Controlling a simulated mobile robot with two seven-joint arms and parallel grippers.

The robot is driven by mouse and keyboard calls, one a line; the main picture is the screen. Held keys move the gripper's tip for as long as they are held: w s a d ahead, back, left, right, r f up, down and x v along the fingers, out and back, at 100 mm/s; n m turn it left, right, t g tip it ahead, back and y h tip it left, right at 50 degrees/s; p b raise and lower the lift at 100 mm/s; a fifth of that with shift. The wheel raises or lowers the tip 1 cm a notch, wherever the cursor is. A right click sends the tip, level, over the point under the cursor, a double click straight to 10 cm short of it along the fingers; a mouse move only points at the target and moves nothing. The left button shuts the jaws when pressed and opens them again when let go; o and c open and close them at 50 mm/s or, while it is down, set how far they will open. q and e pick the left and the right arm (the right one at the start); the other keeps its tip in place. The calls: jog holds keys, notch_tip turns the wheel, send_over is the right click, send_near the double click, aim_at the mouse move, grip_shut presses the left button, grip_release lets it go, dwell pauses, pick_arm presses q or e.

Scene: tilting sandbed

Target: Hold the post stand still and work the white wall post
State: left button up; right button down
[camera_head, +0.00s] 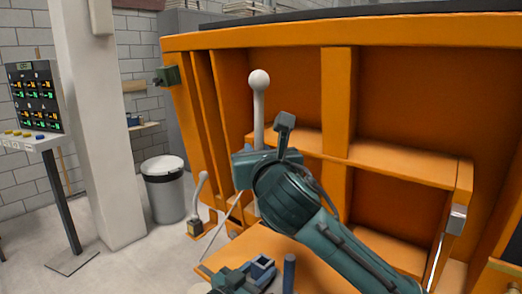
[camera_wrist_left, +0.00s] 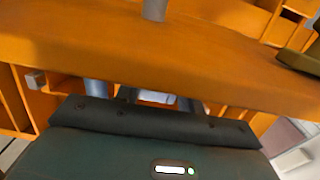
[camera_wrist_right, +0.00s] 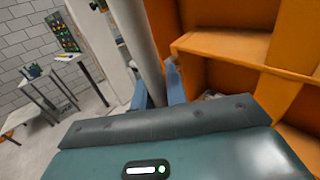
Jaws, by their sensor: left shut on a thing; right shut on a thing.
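The white wall post (camera_head: 259,100), topped by a round knob, stands upright before the orange frame. My right gripper (camera_head: 250,162) is shut on the post below its knob; its fingers show on both sides of the grey-white shaft (camera_wrist_right: 136,38) in the right wrist view. My left gripper (camera_head: 258,272) is low at the bottom of the head view, by an orange board (camera_head: 268,243) that appears to be the post stand. In the left wrist view this board (camera_wrist_left: 120,50) crosses in front of the fingers. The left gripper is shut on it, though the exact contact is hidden.
The orange frame (camera_head: 337,100) with open compartments fills the right side. A short dark-blue cylinder (camera_head: 289,270) stands beside my left gripper. A small white lever (camera_head: 199,190), a grey bin (camera_head: 164,190), a pale column (camera_head: 90,120) and a control panel (camera_head: 34,98) are left, with clear floor between.

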jog(key=s+a, duration=0.4)
jog(key=s, duration=0.1)
jog(key=shift+s, duration=0.2)
dwell(0.3)
pick_arm(q)
jog(key=o, duration=1.2)
